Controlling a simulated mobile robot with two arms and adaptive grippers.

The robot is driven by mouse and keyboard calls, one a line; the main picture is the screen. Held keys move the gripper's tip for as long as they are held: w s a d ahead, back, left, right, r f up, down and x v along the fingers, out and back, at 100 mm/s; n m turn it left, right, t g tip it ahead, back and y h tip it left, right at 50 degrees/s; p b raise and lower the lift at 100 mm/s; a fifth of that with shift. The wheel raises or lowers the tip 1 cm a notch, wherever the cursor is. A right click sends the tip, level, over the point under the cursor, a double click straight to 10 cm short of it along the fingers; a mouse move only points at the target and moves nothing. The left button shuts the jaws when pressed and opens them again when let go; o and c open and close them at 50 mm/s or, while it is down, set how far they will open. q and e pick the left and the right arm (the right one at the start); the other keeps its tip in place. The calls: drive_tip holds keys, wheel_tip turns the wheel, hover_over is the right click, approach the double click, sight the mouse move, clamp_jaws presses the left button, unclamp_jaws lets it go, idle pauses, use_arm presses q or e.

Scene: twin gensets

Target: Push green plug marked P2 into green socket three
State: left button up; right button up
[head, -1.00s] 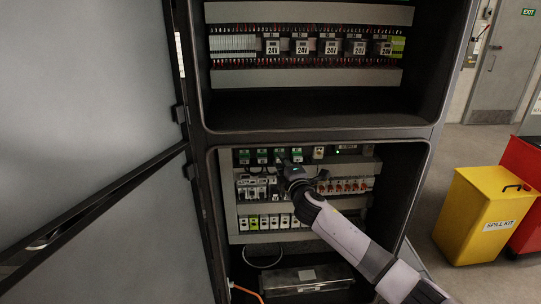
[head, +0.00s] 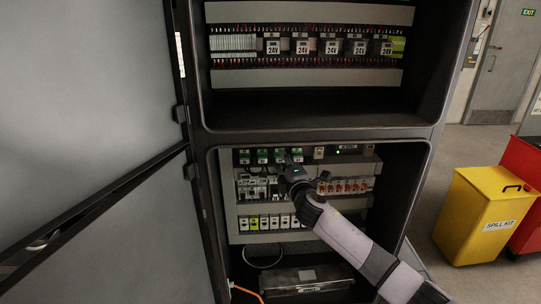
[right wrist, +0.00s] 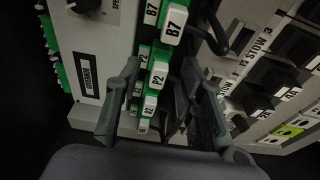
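In the right wrist view the green plug with the white P2 label (right wrist: 159,75) is in a row of green connectors, between B7 (right wrist: 173,24) and R2 (right wrist: 150,104). My right gripper (right wrist: 166,82) has its dark fingers apart on either side of this row, and a gap shows beside the P2 plug. In the head view my right gripper (head: 287,172) is just below the row of green sockets (head: 262,156) and partly covers what is under them. The socket numbers are too small to read there. My left gripper is not in view.
The cabinet's lower bay has a row of red-and-white devices (head: 345,186) to the right and labelled breakers (head: 265,222) below. A black knob (right wrist: 85,5) shows near the connectors. An open door (head: 100,220) stands at the left; a yellow spill kit bin (head: 485,215) is at the right.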

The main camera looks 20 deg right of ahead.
drive_tip(key=s, duration=1.1)
drive_tip(key=s+d+f+m+g+b, duration=0.1)
drive_tip(key=s+f+m+g, duration=0.15)
drive_tip(key=f, duration=0.95)
drive_tip(key=s+d+f+m+g+b, duration=0.1)
drive_tip(key=f+g, duration=0.2)
drive_tip(key=f, duration=1)
drive_tip(key=s+f+m+g, duration=0.2)
drive_tip(key=s+f, duration=0.4)
drive_tip(key=f, duration=0.5)
drive_tip(key=s+f+m+g, duration=0.2)
drive_tip(key=s+f, duration=0.4)
drive_tip(key=f, duration=0.5)
drive_tip(key=s+a+f+m+g+b, duration=0.1)
drive_tip(key=s+a+f+m+g, duration=0.1)
drive_tip(key=s+f, duration=0.7)
drive_tip(key=s+a+f+m+g+b, duration=0.1)
drive_tip(key=s+f+m+g, duration=0.1)
drive_tip(key=s+f, duration=0.7)
drive_tip(key=s+a+f+m+g, duration=0.1)
drive_tip(key=s+a+f, duration=0.1)
drive_tip(key=s, duration=1)
drive_tip(key=s+a+f+m+g+y+b, duration=0.1)
drive_tip(key=s+a+f+m+g, duration=0.1)
drive_tip(key=s, duration=0.9)
drive_tip(key=shift+s+a+f+y, duration=0.35)
drive_tip(key=shift+a+f, duration=0.3)
drive_tip(key=shift+a, duration=0.4)
drive_tip(key=shift+g, duration=0.25)
